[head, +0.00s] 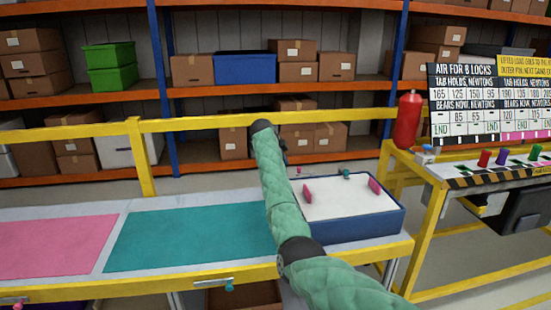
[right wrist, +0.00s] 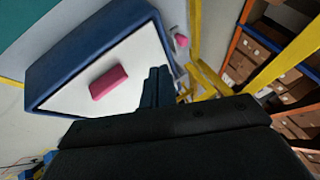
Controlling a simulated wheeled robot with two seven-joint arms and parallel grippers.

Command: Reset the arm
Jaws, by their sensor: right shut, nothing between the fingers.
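My right arm (head: 278,190), in a green padded sleeve, rises from the bottom right of the head view in front of the table. Its gripper is mostly hidden there. In the right wrist view the right gripper (right wrist: 156,86) has its dark fingers together, with nothing between them. Past the fingers lies the blue tray (right wrist: 60,62) with a white inside and a pink block (right wrist: 108,83) in it. In the head view the blue tray (head: 365,226) stands right of the arm, with two pink pieces (head: 375,186) in it. My left gripper is not in view.
A teal mat (head: 185,238) and a pink mat (head: 55,247) lie bare on the table. A yellow rail (head: 215,122) runs behind it. At right, a yellow-framed bench holds a red bottle (head: 407,120), a sign board (head: 490,100) and coloured pegs (head: 502,156).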

